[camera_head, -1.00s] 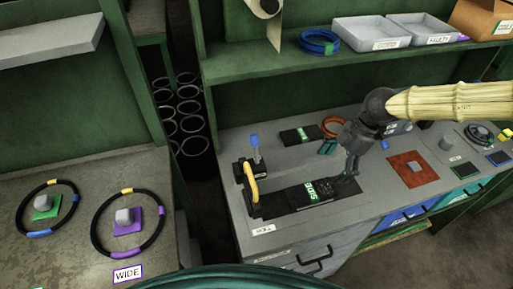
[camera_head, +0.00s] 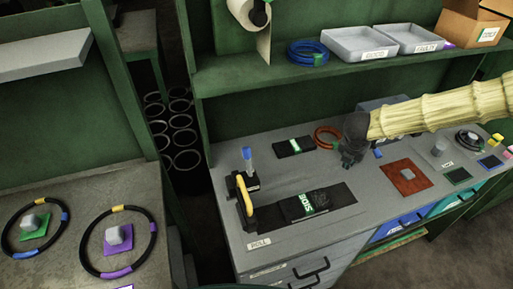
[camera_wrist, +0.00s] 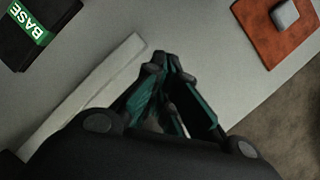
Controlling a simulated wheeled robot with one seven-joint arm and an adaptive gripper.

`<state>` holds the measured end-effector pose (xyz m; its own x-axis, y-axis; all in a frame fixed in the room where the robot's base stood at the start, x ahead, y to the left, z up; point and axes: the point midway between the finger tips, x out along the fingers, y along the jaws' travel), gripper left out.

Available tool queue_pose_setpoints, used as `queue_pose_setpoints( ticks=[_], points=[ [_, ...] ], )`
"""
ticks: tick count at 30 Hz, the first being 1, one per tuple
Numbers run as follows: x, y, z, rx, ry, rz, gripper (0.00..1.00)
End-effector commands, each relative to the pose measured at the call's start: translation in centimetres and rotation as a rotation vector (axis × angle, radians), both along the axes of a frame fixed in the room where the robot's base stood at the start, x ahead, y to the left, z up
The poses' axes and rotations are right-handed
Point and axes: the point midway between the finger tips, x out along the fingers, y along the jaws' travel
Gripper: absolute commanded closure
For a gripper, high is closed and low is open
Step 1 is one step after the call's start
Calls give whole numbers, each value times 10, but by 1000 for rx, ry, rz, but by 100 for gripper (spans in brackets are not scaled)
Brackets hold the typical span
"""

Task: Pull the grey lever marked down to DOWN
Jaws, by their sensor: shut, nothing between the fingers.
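I cannot make out a grey lever or a DOWN marking in either view. A small upright lever with a blue grip (camera_head: 247,153) stands on a black base on the bench in the head view. A yellow curved handle (camera_head: 245,197) stands in front of it. My gripper (camera_head: 351,162) is over the bench, to the right of both and apart from them. In the wrist view its dark fingers (camera_wrist: 165,62) meet at the tips with nothing between them.
A black block with a green label (camera_head: 304,205) lies on a dark strip. Another black block (camera_head: 293,146), a brown ring (camera_head: 328,136) and a red pad (camera_head: 406,176) are nearby. A shelf with grey trays (camera_head: 360,44) hangs above. Black rings (camera_head: 122,241) lie at left.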

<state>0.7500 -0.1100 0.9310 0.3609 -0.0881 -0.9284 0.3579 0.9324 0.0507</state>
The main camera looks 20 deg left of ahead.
Motion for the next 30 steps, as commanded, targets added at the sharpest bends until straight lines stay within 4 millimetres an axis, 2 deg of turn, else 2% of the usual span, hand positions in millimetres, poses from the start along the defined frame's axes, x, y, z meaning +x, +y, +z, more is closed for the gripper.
queue_pose_setpoints(
  ticks=[8, 14, 21, 30],
  points=[
    [43, -4, 11, -137, -213, 205, 100],
    [69, 2, 24, -229, -362, 361, 100],
    [94, 20, 44, -330, -538, 558, 100],
    [109, 54, 68, -442, -747, 819, 100]
  ],
)
